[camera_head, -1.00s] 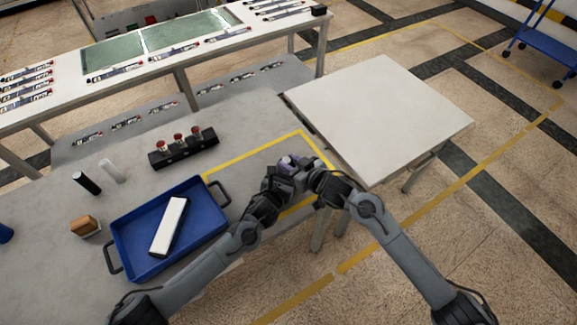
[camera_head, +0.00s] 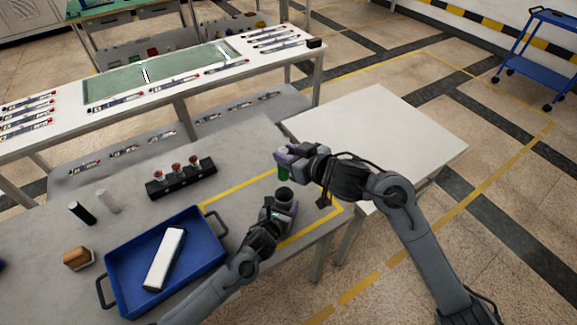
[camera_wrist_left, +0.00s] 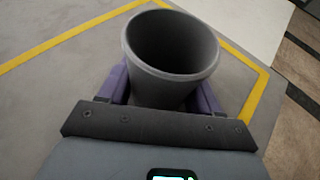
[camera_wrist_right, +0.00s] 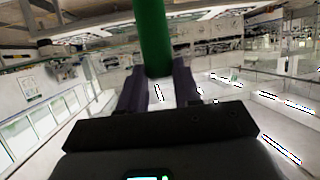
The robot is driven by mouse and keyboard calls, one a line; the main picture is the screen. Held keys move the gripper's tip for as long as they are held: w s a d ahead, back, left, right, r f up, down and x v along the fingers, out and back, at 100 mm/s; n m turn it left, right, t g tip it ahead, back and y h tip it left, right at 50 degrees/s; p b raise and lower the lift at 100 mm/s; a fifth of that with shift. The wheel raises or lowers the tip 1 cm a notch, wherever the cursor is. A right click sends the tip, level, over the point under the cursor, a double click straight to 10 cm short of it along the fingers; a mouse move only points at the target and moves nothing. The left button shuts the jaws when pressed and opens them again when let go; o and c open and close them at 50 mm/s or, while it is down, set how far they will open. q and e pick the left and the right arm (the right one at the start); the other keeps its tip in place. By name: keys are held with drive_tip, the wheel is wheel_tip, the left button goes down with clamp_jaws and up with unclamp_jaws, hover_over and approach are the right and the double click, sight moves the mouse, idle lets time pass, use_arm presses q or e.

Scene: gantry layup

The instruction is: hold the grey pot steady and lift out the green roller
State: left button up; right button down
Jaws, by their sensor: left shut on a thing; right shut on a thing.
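The grey pot (camera_head: 285,195) stands upright on the table inside the yellow-taped area. In the left wrist view its open rim and empty-looking inside show (camera_wrist_left: 172,45). My left gripper (camera_head: 279,212) is shut on the pot's side, one purple finger on each side of it. The green roller (camera_head: 283,172) is up and out of the pot, above it and slightly apart. My right gripper (camera_head: 284,156) is shut on the roller's upper part. In the right wrist view the green roller (camera_wrist_right: 153,38) sits between the purple fingers.
A blue tray (camera_head: 213,222) with a white-topped block (camera_head: 166,258) stands left of the pot. A black holder with red-topped pieces (camera_head: 181,178) lies behind. A bare white table (camera_head: 385,135) adjoins at right. Free grey tabletop lies between tray and holder.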

drive_tip(key=shift+r, duration=0.7)
use_arm(q)
drive_tip(key=o, duration=1.1)
drive_tip(key=shift+s, duration=0.1)
